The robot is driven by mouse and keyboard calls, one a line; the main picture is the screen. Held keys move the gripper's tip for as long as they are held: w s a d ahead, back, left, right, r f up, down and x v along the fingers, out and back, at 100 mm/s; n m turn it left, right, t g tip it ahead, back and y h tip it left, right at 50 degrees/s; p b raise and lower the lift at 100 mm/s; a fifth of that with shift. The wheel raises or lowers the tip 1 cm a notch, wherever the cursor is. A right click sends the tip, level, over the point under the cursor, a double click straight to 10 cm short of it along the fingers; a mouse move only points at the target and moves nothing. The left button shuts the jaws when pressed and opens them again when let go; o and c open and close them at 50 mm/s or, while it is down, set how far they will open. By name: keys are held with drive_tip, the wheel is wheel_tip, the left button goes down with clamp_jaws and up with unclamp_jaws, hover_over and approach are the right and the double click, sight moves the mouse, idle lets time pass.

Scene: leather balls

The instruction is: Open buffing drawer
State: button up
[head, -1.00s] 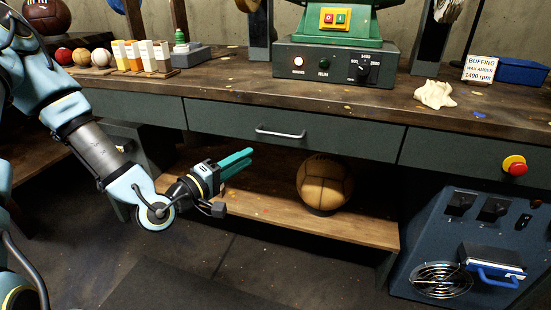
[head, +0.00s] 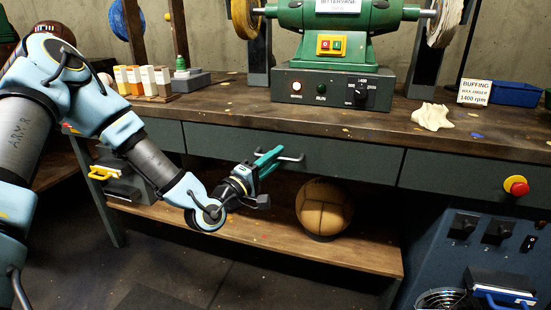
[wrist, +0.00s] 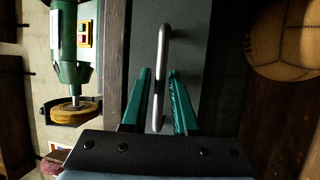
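The drawer (head: 340,158) is a grey-green front under the bench top, below the green buffing machine, and it looks closed. Its metal bar handle (head: 292,158) is partly hidden behind my gripper (head: 269,158). My gripper has teal fingers and is at the left part of the handle in the head view. In the wrist view, the handle (wrist: 161,75) runs lengthwise between the two fingers of my gripper (wrist: 160,80). The fingers are apart, with a gap on each side of the bar. The drawer front (wrist: 185,45) lies behind it.
The green buffing machine (head: 350,45) stands on the bench top above the drawer. A tan leather ball (head: 323,207) rests on the lower shelf (head: 275,240). A red emergency button (head: 517,186) is on the right panel. A blue box unit (head: 475,245) stands at the lower right.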

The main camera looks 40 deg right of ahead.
drive_tip(key=shift+d, duration=0.1)
clamp_jaws()
idle(1.4)
